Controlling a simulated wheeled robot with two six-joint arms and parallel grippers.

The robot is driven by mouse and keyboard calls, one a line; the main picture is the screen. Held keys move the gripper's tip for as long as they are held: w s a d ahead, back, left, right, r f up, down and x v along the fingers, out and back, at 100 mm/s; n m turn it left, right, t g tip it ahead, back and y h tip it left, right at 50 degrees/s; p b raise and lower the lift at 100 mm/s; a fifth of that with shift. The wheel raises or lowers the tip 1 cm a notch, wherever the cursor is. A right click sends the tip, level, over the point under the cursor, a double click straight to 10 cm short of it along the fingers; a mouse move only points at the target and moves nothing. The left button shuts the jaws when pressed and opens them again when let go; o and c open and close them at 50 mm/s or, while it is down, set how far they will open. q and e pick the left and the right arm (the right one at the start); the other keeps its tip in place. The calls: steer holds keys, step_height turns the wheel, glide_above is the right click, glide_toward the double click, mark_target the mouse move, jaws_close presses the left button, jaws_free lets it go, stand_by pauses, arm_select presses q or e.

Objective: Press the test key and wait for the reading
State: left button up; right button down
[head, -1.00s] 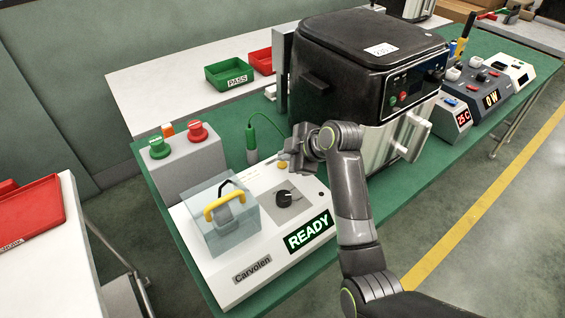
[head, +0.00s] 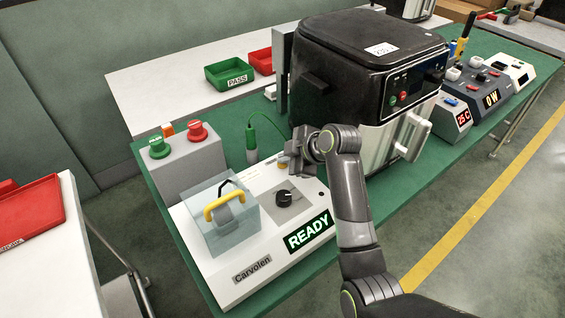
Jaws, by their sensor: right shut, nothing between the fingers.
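The white tester (head: 232,284) stands on the green bench, and its display (head: 309,231) reads READY in lit green. A yellow key (head: 282,163) on its back right part is partly hidden by my right gripper. A black knob (head: 284,198) sits on a grey plate in the middle of the tester. My right gripper (head: 294,172) is shut and empty, low over the tester behind the knob. I cannot tell whether its tips touch the panel. My left gripper is not in view.
A clear box with a yellow handle (head: 224,203) covers the tester's left part. Green and red buttons sit on a grey box (head: 190,165). The black fryer (head: 370,50) stands close to my right arm. A green PASS bin (head: 229,73) is behind.

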mark_target(286, 166)
steer(key=shift+f, duration=0.15)
stand_by(0.4)
steer(key=shift+r+p, duration=0.65)
steer(key=shift+p, duration=0.1)
step_height(286, 166, up, 6)
steer(key=p, duration=0.5)
steer(key=shift+p, duration=0.3)
stand_by(0.4)
